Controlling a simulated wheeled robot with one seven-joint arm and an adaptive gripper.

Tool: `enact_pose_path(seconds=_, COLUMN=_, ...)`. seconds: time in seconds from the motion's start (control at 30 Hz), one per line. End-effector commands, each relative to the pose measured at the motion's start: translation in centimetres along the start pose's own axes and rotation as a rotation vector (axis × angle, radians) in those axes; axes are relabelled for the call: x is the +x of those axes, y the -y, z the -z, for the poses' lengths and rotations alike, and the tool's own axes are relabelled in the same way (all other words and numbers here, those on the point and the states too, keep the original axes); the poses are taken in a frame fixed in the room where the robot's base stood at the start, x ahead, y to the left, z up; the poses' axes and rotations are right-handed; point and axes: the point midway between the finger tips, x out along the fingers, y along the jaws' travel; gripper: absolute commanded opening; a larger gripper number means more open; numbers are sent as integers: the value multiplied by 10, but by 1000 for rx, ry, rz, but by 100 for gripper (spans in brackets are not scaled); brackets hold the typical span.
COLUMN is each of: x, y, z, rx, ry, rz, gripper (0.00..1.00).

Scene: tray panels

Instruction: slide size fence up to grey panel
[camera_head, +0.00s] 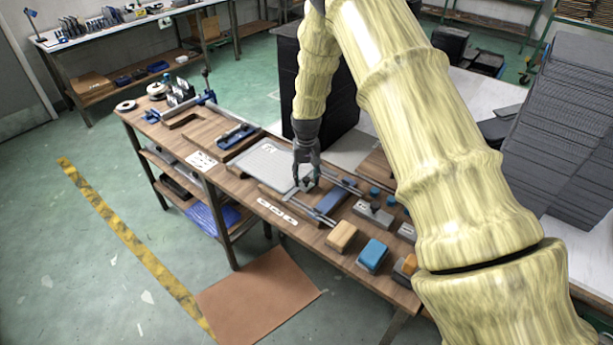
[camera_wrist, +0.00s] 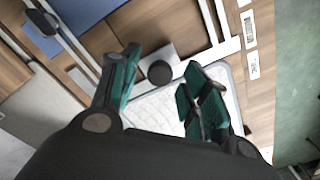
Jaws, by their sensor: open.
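The grey panel (camera_head: 262,163) lies flat on the wooden workbench, left of my gripper (camera_head: 307,181). The size fence (camera_head: 306,185) appears to be the small grey piece under my fingers, by the panel's right end. In the wrist view, its round dark knob (camera_wrist: 160,73) stands between my two teal-padded fingers (camera_wrist: 160,66), with space on both sides. My gripper is open. I cannot tell whether fence and panel touch.
Light metal rails (camera_wrist: 212,30) run beside the fence. A blue block (camera_head: 332,202), a wooden block (camera_head: 342,236) and a blue-topped block (camera_head: 373,256) stand to the right. A white label strip (camera_head: 277,212) lies along the front edge. A blue-handled tool (camera_head: 236,136) sits left of the panel.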

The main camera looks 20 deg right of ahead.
Motion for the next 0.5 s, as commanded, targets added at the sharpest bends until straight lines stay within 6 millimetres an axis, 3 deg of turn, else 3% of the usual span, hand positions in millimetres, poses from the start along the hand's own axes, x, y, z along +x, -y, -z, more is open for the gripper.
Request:
enact_pose_path(seconds=0.17, x=-9, y=0, z=0, rx=-1, ry=-1, rz=0, gripper=46)
enact_pose_path(seconds=0.5, x=-67, y=0, z=1, rx=-1, ry=-2, rz=0, gripper=46)
